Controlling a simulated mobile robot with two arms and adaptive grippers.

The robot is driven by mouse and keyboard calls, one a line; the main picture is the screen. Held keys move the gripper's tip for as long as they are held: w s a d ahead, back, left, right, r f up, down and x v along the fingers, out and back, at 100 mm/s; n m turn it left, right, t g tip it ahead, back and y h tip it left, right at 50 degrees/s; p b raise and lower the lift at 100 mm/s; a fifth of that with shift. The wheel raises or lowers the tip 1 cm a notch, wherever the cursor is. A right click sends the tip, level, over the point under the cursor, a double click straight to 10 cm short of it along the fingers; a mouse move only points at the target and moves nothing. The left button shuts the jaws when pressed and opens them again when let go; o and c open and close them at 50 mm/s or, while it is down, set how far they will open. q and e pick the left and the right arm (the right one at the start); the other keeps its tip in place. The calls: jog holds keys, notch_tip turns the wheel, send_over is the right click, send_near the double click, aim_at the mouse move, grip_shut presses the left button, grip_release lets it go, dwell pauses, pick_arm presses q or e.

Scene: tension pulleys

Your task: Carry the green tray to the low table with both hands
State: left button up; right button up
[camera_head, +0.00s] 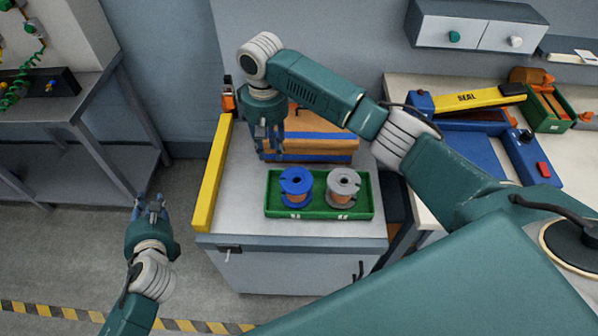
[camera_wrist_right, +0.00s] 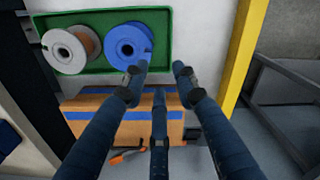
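The green tray (camera_head: 320,213) lies flat on a grey-topped cabinet (camera_head: 230,217). It holds a blue spool (camera_head: 296,184) on the left and a grey spool (camera_head: 343,186) on the right, both wound with copper. My right gripper (camera_head: 268,155) is open and empty above the cabinet, behind the tray's left part. In the right wrist view its spread fingers (camera_wrist_right: 158,80) show beside the tray (camera_wrist_right: 104,74), not touching it visibly. My left gripper (camera_head: 149,207) is open and empty, left of the cabinet and away from the tray. I cannot tell which surface is the low table.
A yellow bar (camera_head: 211,175) runs along the cabinet's left edge. An orange-brown box with a blue band (camera_head: 320,147) stands behind the tray. A grey metal bench (camera_head: 58,106) is at the left. A cluttered worktop (camera_head: 470,175) is at the right. Floor shows left of the cabinet.

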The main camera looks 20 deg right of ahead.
jog(key=r, duration=0.6)
jog(key=shift+s+d, duration=0.1)
jog(key=shift+d, duration=0.1)
jog(key=shift+f, duration=0.1)
